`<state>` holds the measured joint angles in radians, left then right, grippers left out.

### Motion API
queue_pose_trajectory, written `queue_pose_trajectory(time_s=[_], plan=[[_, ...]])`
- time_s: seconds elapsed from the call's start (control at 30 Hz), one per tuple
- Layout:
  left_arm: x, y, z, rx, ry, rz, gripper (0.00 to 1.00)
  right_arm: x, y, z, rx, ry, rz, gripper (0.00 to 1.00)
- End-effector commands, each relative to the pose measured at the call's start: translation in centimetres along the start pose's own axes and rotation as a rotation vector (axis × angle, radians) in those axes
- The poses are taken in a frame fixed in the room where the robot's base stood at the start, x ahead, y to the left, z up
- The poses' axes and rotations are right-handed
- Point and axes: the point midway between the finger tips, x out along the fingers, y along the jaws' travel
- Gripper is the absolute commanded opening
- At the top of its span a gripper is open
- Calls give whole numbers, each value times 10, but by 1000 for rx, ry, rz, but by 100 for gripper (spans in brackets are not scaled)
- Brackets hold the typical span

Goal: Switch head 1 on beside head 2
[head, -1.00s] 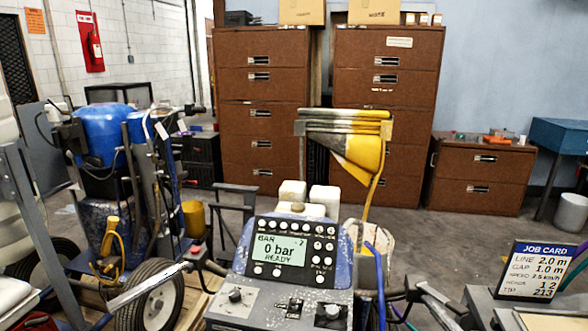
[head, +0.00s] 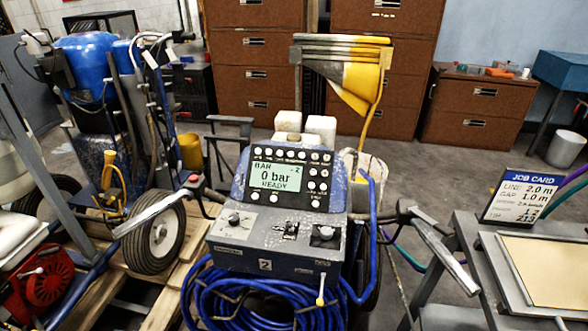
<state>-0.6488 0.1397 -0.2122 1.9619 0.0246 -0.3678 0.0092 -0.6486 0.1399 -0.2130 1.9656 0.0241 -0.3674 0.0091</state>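The line striper's control panel (head: 318,157) stands in the middle, dark with a lit green display (head: 278,172). The display reads "BAR", "0 bar", "READY", with "-2" in its top right corner. Several round white buttons run along the top, and more sit right of the display (head: 316,187) and below it (head: 272,199). Their labels are too small to read. Below is a grey console (head: 270,260) with knobs, a small switch (head: 290,229) and a "2" plate. The job card (head: 528,200) stands at right, reading line 2.0 m, gap 1.0 m.
Handlebars (head: 150,212) reach out on both sides of the console. A coiled blue hose (head: 250,303) hangs below it. A second machine with a blue tank (head: 88,68) stands left on a pallet. A grey bench with a tan board (head: 548,268) is at right. Brown cabinets (head: 255,60) stand behind.

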Motion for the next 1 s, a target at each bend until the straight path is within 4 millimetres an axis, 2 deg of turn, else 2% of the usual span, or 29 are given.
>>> queue_pose_trajectory(time_s=[0.27, 0.4, 0.43, 1.0], plan=[[0, 0, 0, 0, 1, 0, 40, 0, 0, 0, 0, -1, 0, 40], [0, 0, 0, 0, 1, 0, 40, 0, 0, 2, 0, -3, 0, 4], [0, 0, 0, 0, 1, 0, 40, 0, 0, 2, 0, -3, 0, 0], [0, 0, 0, 0, 1, 0, 40, 0, 0, 4, 0, -7, 0, 0]])
